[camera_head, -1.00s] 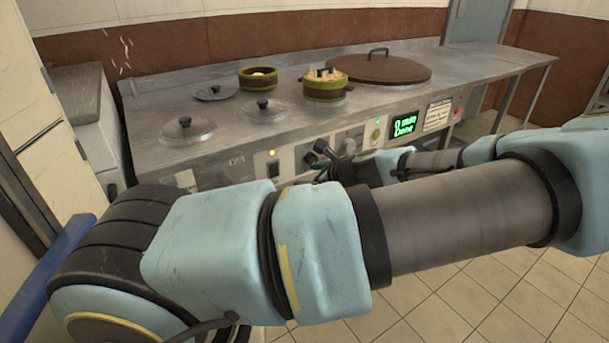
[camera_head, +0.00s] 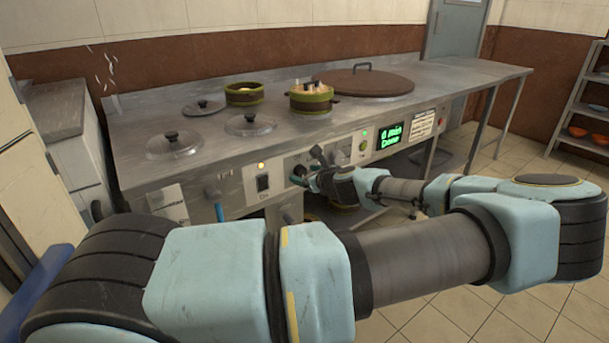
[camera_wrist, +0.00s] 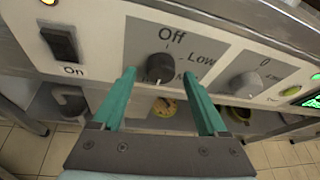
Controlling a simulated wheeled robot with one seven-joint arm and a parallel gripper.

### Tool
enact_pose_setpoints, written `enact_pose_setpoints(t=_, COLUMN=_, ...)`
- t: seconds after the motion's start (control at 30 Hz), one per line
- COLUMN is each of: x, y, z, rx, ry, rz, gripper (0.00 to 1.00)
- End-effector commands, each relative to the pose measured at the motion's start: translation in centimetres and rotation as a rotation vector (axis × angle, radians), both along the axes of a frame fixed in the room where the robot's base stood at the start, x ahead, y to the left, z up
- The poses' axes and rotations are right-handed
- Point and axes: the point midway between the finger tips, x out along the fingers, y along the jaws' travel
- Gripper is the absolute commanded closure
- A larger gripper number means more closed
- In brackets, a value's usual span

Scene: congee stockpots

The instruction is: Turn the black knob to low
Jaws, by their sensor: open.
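The black knob (camera_wrist: 160,67) is on the counter's front panel in the wrist view, under the printed word "Off". The word "Low" is to its upper right, and another label below it is partly hidden by the knob. A white mark on the knob points downward in the picture. My gripper (camera_wrist: 160,77) is open, with one green finger on each side of the knob; I cannot tell whether they touch it. In the head view my gripper (camera_head: 303,173) is at the panel and hides the black knob.
A grey knob (camera_wrist: 245,84) is right of the black knob. A black switch (camera_wrist: 59,42) marked "On" is to its left. A green display (camera_head: 391,136) is farther right. Lids, bowls and a large covered pot (camera_head: 368,83) are on the steel counter (camera_head: 222,143).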

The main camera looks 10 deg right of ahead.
Motion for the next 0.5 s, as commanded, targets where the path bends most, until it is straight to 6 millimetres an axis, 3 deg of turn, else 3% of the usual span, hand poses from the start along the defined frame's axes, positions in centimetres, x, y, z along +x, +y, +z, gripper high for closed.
enact_pose_setpoints(t=0.37, x=0.72, y=0.22, z=-0.33, rx=0.0, ry=0.0, rz=-0.001, gripper=0.24)
enact_pose_setpoints(t=0.5, x=0.7, y=0.22, z=-0.32, rx=0.0, ry=0.0, rz=0.0, gripper=0.36)
